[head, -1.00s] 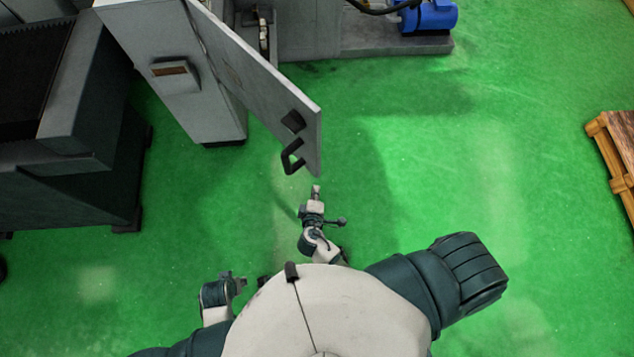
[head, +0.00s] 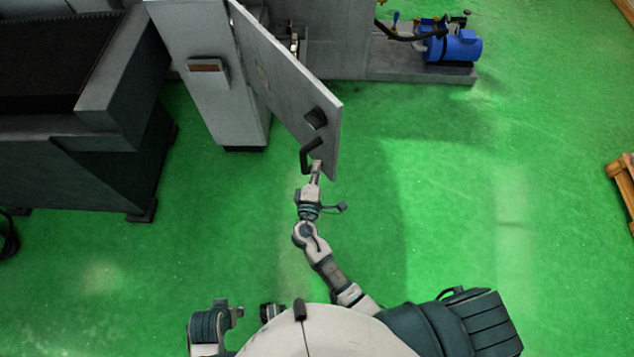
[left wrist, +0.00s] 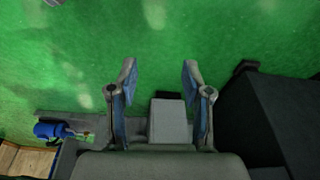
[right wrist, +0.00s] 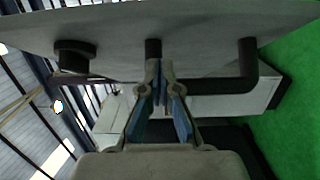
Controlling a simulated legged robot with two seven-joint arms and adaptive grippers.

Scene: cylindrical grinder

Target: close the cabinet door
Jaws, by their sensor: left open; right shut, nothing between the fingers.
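The cabinet door (head: 285,85) is a grey panel standing open, swung out from the grey cabinet toward me. Its black bar handle (head: 305,156) and a black knob (head: 316,118) are near its free edge. My right gripper (head: 317,166) is shut and empty, with its tips at the handle end of the door. In the right wrist view the shut fingers (right wrist: 158,75) point at the door, close to the handle's bar (right wrist: 215,86); I cannot tell whether they touch. My left gripper (left wrist: 158,80) is open and empty, away from the door, above the green floor.
A dark grey machine block (head: 85,130) stands left of the cabinet. A blue motor (head: 453,47) sits on a grey base at the back right. A wooden pallet (head: 622,180) lies at the right edge. Green floor is clear in the middle and right.

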